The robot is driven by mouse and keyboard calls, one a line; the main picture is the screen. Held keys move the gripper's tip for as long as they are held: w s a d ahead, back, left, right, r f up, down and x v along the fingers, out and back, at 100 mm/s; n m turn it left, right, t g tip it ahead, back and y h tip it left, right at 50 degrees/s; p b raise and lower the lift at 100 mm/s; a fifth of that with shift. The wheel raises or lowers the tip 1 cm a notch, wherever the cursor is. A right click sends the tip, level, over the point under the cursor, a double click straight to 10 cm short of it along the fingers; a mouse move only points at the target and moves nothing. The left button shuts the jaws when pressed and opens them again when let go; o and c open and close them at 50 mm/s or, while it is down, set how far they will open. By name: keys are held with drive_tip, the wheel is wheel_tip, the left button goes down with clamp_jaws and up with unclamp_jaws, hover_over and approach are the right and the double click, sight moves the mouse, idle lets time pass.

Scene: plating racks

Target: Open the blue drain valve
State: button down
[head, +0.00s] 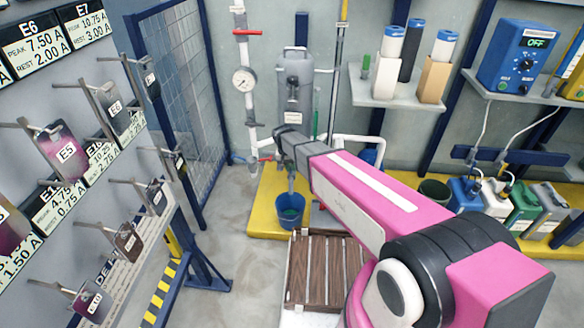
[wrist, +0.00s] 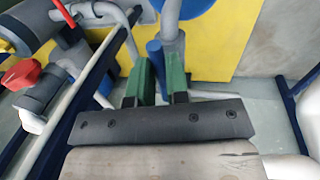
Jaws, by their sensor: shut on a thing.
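The blue drain valve handle (wrist: 154,50) shows in the wrist view as a blue piece between the two green fingers of my gripper (wrist: 160,72). My gripper is shut on it. In the head view my gripper (head: 283,148) is at the lower end of the grey canister (head: 294,85), and it hides the valve handle there. A grey spout (head: 292,183) hangs below it, over a blue bucket (head: 290,214). How far the valve is turned cannot be told.
A red-handled valve (head: 265,159) sits just left of my gripper; it also shows in the wrist view (wrist: 22,74). A gauge (head: 244,80) and white pipes stand close by. The bucket stands on a yellow platform (head: 262,208); a slatted wooden platform (head: 325,268) lies in front.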

drive_tip(key=shift+a, duration=0.1)
idle(0.4)
drive_tip(key=c, duration=1.1)
unclamp_jaws()
wheel_tip(320, 180, up, 11)
drive_tip(key=a, duration=0.2)
drive_tip(key=shift+f, duration=0.2)
drive_tip(key=s+d, duration=0.5)
drive_tip(key=d, duration=0.5)
drive_tip(key=s+d+y, duration=0.1)
drive_tip(key=s+d, duration=0.4)
drive_tip(key=d, duration=0.5)
drive_tip(key=s+d+y, duration=0.1)
drive_tip(key=s+d, duration=0.5)
drive_tip(key=d, duration=0.4)
drive_tip(key=shift+d+r, duration=0.35)
drive_tip(key=shift+d, duration=0.05)
